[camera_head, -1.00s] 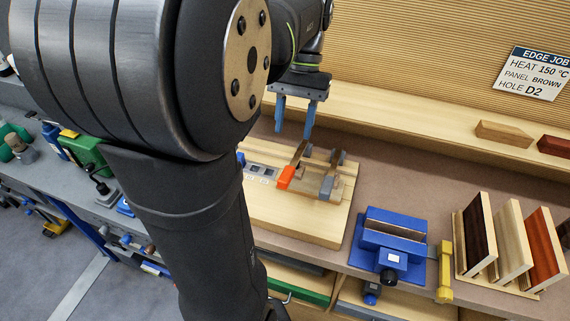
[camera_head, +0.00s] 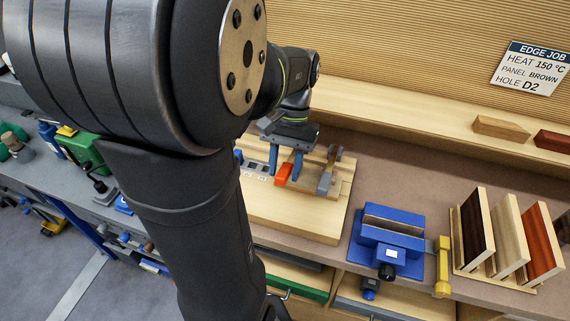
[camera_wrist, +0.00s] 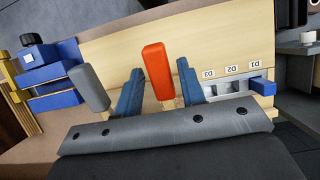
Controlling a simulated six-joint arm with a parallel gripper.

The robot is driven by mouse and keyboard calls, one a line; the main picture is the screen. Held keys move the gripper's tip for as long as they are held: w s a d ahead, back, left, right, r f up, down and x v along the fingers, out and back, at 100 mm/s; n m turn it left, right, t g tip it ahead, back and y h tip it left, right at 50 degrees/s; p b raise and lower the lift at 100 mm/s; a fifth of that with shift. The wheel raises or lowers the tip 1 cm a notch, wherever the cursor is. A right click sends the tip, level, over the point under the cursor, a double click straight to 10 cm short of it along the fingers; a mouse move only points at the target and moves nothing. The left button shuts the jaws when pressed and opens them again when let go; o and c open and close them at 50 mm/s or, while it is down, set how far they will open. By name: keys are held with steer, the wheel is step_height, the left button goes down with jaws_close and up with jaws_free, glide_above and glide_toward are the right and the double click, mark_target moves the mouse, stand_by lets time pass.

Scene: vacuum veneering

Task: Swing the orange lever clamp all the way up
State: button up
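The orange lever clamp (camera_head: 283,174) is on the light wooden board (camera_head: 300,220), with its handle low toward the board's front. A grey lever clamp (camera_head: 325,183) stands beside it on the right. My gripper (camera_head: 285,170) is open and low over the board, its blue fingers to either side of the orange lever. In the wrist view the orange handle (camera_wrist: 158,70) stands between the two blue fingertips (camera_wrist: 160,82), with gaps on both sides. The grey handle (camera_wrist: 90,87) is outside the fingers. The clamp's base is mostly hidden.
A block with holes labelled D1, D2 and D3 (camera_wrist: 232,86) sits beside the orange clamp. A blue vise (camera_head: 390,240) and a rack of upright panels (camera_head: 505,240) are to the right. A sign (camera_head: 533,68) hangs on the back wall.

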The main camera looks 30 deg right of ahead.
jaws_close()
steer(key=shift+r, duration=0.1)
steer(key=shift+w+d+r+g+y, duration=0.4)
steer(key=shift+r+g+y, duration=0.15)
steer(key=shift+r, duration=0.3)
steer(key=shift+w+d+r+g+y, duration=0.4)
steer(key=shift+r+g+y, duration=0.2)
steer(key=shift+r, duration=0.25)
steer(key=shift+w+d+r+g+y, duration=0.4)
steer(key=shift+r+g+y, duration=0.15)
steer(key=shift+r, duration=0.3)
steer(key=shift+o, duration=1.3)
jaws_free()
